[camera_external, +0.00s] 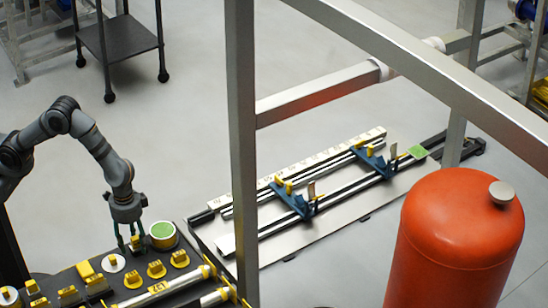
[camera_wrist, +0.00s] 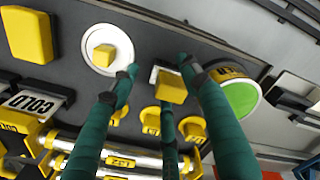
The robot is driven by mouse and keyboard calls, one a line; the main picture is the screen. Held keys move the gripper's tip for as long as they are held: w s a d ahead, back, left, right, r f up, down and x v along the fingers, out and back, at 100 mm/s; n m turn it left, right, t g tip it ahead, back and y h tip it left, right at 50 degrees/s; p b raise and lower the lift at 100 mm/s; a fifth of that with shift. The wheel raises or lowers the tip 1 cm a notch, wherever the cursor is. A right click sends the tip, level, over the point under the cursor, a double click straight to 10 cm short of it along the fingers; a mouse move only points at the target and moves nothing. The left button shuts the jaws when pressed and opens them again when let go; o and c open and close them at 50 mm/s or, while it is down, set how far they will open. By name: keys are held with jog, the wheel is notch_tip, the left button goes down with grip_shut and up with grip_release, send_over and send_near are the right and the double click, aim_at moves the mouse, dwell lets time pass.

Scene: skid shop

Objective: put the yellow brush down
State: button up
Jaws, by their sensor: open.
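My gripper (camera_external: 134,246) is low over the dark tool board at the lower left, pointing down. In the wrist view its green fingers (camera_wrist: 158,72) are spread open. A small yellow block-shaped piece with a pale, dark-edged part, apparently the yellow brush (camera_wrist: 172,87), is between the fingers. It also shows as a yellow patch between the fingers in the external view (camera_external: 136,243). The fingers seem apart from it. Its underside is hidden, so I cannot tell how it rests.
The dark board (camera_wrist: 130,22) holds a white disc with a yellow knob (camera_wrist: 103,55), a green-topped round container (camera_wrist: 240,97), several yellow pieces and metal tubes. A rail fixture (camera_external: 290,200), a metal post (camera_external: 243,150) and an orange cylinder (camera_external: 455,235) stand to the right.

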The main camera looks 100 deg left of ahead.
aim_at(132, 239)
notch_tip(132, 239, up, 12)
jog(key=shift+b, duration=0.45)
notch_tip(132, 239, down, 13)
jog(key=shift+r, duration=2.4)
